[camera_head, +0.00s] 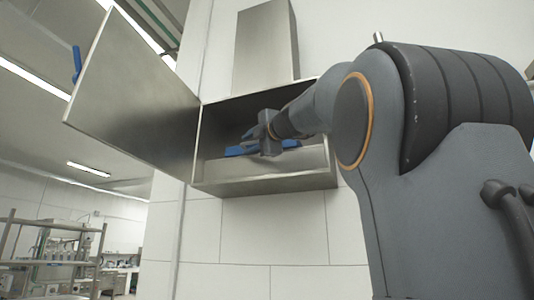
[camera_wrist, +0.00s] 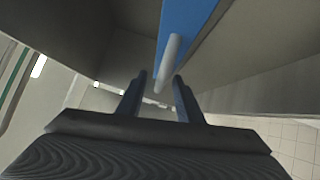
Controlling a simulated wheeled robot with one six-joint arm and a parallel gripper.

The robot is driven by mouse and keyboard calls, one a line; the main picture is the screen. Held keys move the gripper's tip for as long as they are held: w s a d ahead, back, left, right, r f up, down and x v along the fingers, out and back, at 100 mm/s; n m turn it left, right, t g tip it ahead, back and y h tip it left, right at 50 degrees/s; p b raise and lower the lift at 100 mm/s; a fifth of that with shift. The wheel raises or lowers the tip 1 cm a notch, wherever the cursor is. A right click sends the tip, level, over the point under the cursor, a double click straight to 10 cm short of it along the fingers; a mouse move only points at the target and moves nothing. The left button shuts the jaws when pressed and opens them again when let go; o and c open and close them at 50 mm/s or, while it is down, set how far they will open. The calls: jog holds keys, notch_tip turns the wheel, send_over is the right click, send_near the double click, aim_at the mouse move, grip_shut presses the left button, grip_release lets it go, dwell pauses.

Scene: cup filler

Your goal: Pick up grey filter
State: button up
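An open metal wall cabinet (camera_head: 265,186) holds a blue piece (camera_head: 234,151), partly hidden behind my gripper (camera_head: 252,137). In the wrist view a blue panel (camera_wrist: 184,22) carries a rounded light grey handle (camera_wrist: 170,58). I cannot tell whether this panel belongs to the grey filter; no separate grey filter stands out clearly. My gripper (camera_wrist: 159,80) is inside the cabinet opening with its two dark fingers apart. The handle's near end shows between the fingers, with a gap on the left side. Whether a finger touches it is unclear.
The cabinet door (camera_head: 135,100) stands wide open to the left, with a blue handle (camera_head: 77,63) on its outer side. A metal duct (camera_head: 264,48) rises above the cabinet. The cabinet walls are close around my gripper. A metal rack (camera_head: 55,245) is far off at lower left.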

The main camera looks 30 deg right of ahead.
grip_shut()
dwell(1.3)
